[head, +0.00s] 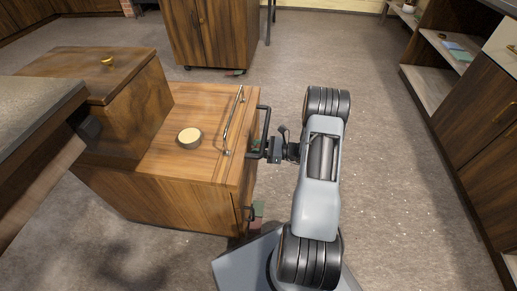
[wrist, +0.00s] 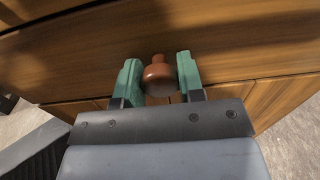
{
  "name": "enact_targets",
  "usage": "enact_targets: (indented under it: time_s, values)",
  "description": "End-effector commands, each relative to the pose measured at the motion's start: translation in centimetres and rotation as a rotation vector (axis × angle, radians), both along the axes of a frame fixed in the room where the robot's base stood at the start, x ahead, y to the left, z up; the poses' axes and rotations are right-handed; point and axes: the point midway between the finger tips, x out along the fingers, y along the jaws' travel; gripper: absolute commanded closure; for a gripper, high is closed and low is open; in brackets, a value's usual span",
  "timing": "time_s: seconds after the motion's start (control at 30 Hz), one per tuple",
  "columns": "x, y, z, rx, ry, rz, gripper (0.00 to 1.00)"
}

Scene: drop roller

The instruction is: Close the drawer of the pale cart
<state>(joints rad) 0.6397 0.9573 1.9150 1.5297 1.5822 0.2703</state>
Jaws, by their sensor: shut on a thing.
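The pale cart (head: 155,145) stands left of centre in the head view, a lighter wooden box with a metal rail along its top right edge. In the wrist view its wooden drawer front (wrist: 240,55) spans the picture, with a round reddish-brown knob (wrist: 158,72) at the middle. My gripper (wrist: 158,82) has its green fingers on either side of this knob and is shut on it. In the head view my gripper (head: 272,150) is at the cart's right side; the knob is hidden there. How far the drawer stands out cannot be told.
A round pale-topped object (head: 189,137) sits on the cart. A darker wooden cabinet (head: 110,80) stands close on its left, and another (head: 210,35) behind. Shelves (head: 440,60) line the right. The floor (head: 385,170) right of my arm is clear.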

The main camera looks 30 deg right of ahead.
Motion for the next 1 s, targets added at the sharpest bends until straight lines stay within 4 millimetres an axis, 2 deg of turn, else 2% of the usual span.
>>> enact_targets:
  time_s: [0.07, 0.1, 0.37, 0.73, 0.87, 1.0]
  values:
    - [0.1, 0.2, 0.1, -0.001, -0.003, 0.005, 1.00]
    - [0.2, 0.3, 0.1, -0.001, -0.003, 0.006, 0.64]
    - [0.1, 0.1, 0.1, -0.001, -0.002, 0.002, 0.39]
    - [-0.3, -0.5, 0.1, -0.001, -0.001, -0.001, 0.39]
    - [-1.3, -2.1, 0.2, -0.001, 0.001, -0.003, 0.39]
    - [-2.9, -4.5, 0.3, 0.000, 0.000, -0.002, 0.39]
